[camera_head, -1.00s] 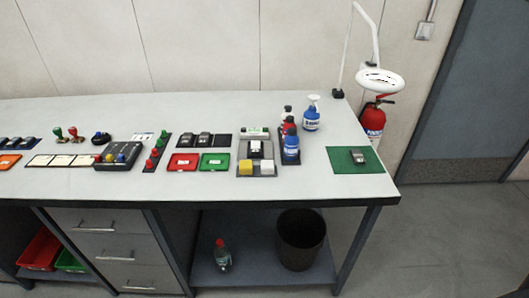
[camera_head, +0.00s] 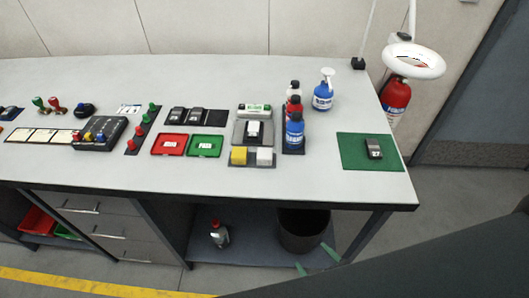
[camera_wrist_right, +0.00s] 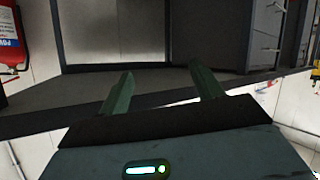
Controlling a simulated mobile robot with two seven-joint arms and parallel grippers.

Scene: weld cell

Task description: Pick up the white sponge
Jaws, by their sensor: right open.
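The white sponge (camera_head: 264,156) is a small pale block at the front of a dark tray on the workbench, in the head view. A yellow sponge (camera_head: 239,156) sits just left of it. My right gripper (camera_head: 316,258) shows at the lower right, with two green fingertips apart and nothing between them. It is below and in front of the bench's front edge, well short of the sponge. In the right wrist view the gripper (camera_wrist_right: 160,92) is open and empty, and no sponge shows there. My left gripper is in neither current view.
The workbench (camera_head: 330,185) has bottles (camera_head: 295,130) right of the sponge tray and a spray bottle (camera_head: 323,93) behind. Red (camera_head: 155,153) and green (camera_head: 220,154) trays lie to its left. A green mat (camera_head: 350,160) lies at the right. A bin (camera_head: 292,232) stands on the lower shelf.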

